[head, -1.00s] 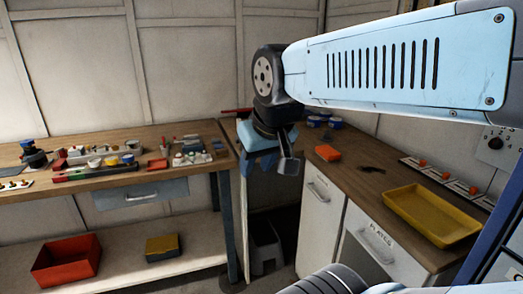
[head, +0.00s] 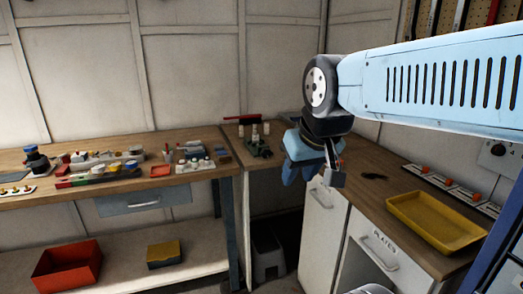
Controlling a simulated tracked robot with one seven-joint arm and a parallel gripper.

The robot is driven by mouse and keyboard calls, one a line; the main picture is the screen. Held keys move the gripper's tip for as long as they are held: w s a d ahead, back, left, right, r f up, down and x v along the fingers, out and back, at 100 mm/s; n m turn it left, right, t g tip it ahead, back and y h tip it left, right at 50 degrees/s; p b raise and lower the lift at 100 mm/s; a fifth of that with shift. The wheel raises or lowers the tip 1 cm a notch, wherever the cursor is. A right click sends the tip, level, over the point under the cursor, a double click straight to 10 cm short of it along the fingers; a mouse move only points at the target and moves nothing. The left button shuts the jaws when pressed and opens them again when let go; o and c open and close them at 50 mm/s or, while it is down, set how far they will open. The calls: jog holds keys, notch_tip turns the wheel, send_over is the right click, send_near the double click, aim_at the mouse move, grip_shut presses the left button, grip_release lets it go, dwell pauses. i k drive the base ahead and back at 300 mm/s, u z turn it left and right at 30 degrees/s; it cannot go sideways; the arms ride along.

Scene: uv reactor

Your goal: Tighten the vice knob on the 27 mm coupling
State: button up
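A small dark green device (head: 260,150) with pale upright parts stands on the corner of the bench, left of my gripper. It may be the vice, but it is too small to make out a knob or the 27 mm coupling. My gripper (head: 312,180) hangs from the wrist over the front edge of the right-hand counter. It is apart from the green device. Its fingers point downward and are seen from the side, so their opening is unclear. I see nothing clearly held in it.
The left bench (head: 110,190) carries several small parts and a dark device with a blue top (head: 36,158). A red bar (head: 243,119) lies behind the green device. The right counter holds a yellow tray (head: 398,222) and a row of orange-topped switches (head: 448,180).

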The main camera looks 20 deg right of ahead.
aim_at(266, 153)
jog(key=z, duration=0.1)
jog(key=i, duration=1)
jog(key=u, duration=0.1)
